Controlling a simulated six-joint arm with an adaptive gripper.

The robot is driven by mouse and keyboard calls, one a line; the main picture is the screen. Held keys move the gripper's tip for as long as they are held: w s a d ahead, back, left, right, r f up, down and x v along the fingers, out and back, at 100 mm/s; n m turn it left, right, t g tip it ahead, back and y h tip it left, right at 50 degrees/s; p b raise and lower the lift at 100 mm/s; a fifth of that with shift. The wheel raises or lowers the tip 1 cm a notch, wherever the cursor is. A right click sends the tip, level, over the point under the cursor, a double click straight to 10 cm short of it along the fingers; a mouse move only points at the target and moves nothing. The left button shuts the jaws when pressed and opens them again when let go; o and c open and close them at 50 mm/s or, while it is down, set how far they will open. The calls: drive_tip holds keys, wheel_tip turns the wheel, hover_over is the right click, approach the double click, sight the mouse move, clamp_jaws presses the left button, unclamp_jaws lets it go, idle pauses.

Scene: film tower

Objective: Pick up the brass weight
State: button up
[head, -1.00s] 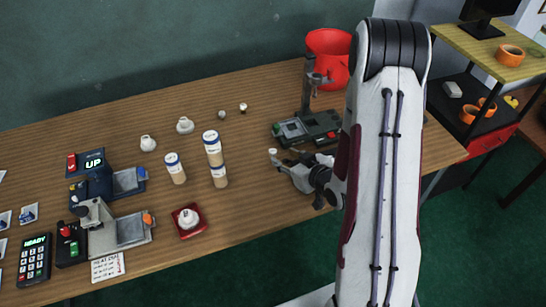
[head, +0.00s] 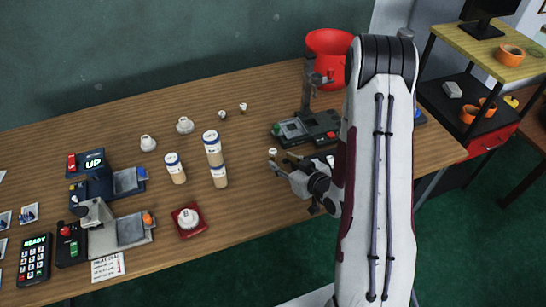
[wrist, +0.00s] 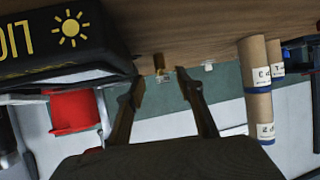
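A small brass-coloured piece (wrist: 158,62), which looks like the brass weight, is in the wrist view with a pale label at its end. It lies just beyond and between the fingertips of my gripper (wrist: 163,88), not touching either finger as far as I can see. My gripper is open and empty, and also shows in the head view (head: 279,163) low over the table. A small pale-topped piece (head: 272,152) stands right by the fingertips there. It seems to be the same weight, but its brass colour is not clear in that view.
Two more small pieces (head: 222,115) (head: 243,107) stand farther back on the wooden table (head: 255,190). Labelled canisters (head: 213,150) stand to the left. A dark device (head: 307,127) is close behind my gripper, with a red bin (head: 328,60) beyond it.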

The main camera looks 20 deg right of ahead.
sight(274, 156)
drive_tip(key=shift+w+a+f, duration=0.15)
drive_tip(key=shift+w+f, duration=0.1)
drive_tip(key=shift+w, duration=0.3)
drive_tip(key=shift+w, duration=0.1)
drive_tip(key=shift+x, duration=2.5)
drive_tip(key=shift+a+r, duration=0.1)
clamp_jaws()
